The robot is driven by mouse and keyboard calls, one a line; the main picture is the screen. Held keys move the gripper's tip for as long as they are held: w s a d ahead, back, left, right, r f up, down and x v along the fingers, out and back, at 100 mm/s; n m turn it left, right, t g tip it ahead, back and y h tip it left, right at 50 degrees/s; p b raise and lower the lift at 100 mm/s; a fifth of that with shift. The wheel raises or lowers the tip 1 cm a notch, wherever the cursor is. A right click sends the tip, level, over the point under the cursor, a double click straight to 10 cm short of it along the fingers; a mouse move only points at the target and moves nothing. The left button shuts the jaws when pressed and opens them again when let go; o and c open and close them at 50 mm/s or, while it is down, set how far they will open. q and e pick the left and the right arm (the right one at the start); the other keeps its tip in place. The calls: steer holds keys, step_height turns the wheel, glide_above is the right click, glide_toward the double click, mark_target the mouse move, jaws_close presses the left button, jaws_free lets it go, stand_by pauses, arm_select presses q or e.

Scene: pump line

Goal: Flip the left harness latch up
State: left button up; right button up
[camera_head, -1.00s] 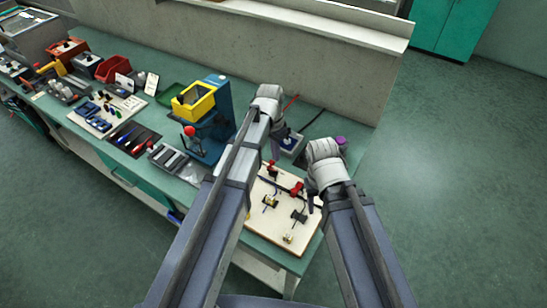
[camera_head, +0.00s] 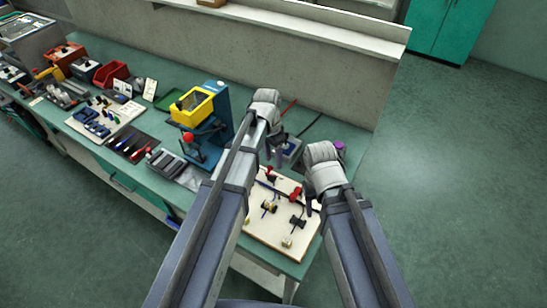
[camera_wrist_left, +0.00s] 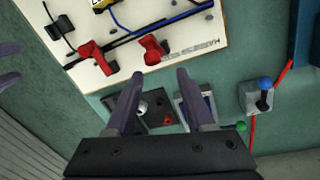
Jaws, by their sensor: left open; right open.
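The cream harness board (camera_head: 262,232) lies near the bench's right end with two red latches. The left latch (camera_head: 271,173) is partly hidden behind my left gripper in the head view; in the left wrist view it is the red piece (camera_wrist_left: 153,49) beside the printed label. The other red latch (camera_head: 296,193) stands to its right, and it also shows in the wrist view (camera_wrist_left: 96,60). My left gripper (camera_head: 272,153) is open and empty; its fingertips (camera_wrist_left: 160,73) point toward the left latch, seemingly apart from it. My right gripper (camera_head: 309,207) is open near the board's right edge.
Cables and clips are on the board. Behind it are a blue-framed box (camera_wrist_left: 194,106), a dark tray (camera_wrist_left: 155,108) and a switch box with a blue knob (camera_wrist_left: 257,98). A blue press with a yellow guard (camera_head: 193,106) stands to the left.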

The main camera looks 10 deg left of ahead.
arm_select(q)
step_height(320, 180, up, 7)
steer(key=p, duration=0.6)
steer(key=shift+w+a, duration=0.25)
steer(key=shift+a, duration=0.1)
arm_select(e)
step_height(320, 180, up, 7)
